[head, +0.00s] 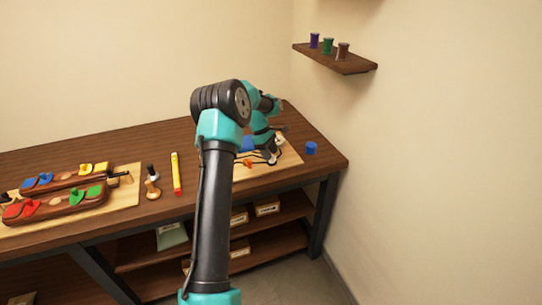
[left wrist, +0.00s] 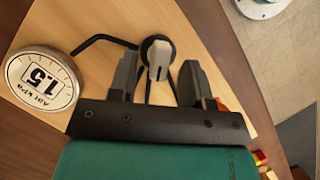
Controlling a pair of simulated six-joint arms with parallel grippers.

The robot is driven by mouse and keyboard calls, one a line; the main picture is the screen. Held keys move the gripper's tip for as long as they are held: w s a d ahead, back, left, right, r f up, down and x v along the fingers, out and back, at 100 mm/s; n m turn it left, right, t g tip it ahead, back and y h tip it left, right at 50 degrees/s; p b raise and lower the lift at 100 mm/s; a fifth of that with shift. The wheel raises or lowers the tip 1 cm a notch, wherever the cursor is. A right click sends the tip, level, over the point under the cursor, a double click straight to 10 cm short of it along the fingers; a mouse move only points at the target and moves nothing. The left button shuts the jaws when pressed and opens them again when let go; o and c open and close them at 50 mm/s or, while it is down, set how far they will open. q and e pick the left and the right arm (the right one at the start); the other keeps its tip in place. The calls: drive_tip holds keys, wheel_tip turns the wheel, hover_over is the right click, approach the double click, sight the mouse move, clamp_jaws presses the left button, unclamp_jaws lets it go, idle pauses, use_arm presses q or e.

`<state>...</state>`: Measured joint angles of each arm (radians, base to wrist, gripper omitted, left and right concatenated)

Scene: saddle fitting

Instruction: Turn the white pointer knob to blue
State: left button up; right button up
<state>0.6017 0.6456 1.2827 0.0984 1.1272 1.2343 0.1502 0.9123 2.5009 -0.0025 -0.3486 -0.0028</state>
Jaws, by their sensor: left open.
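The white pointer knob (left wrist: 159,58) sits on a round black base on a light wooden board (left wrist: 70,75). In the left wrist view it lies between the tips of my left gripper (left wrist: 157,78), which is open with a finger on each side; whether either finger touches it I cannot tell. In the head view my left gripper (head: 272,154) is low over the board at the right of the bench, and the knob cannot be made out there. A blue part (head: 247,144) shows on that board, partly behind my arm. No blue mark around the knob is visible.
A blue cylinder (head: 311,148) stands at the bench's right end. Left are a yellow stick (head: 176,174) and a board of coloured pieces (head: 125,195). A wall shelf (head: 335,60) holds spools.

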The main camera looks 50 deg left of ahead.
use_arm(q)
drive_tip(key=shift+x, duration=0.85)
drive_tip(key=shift+c, duration=0.3)
clamp_jaws()
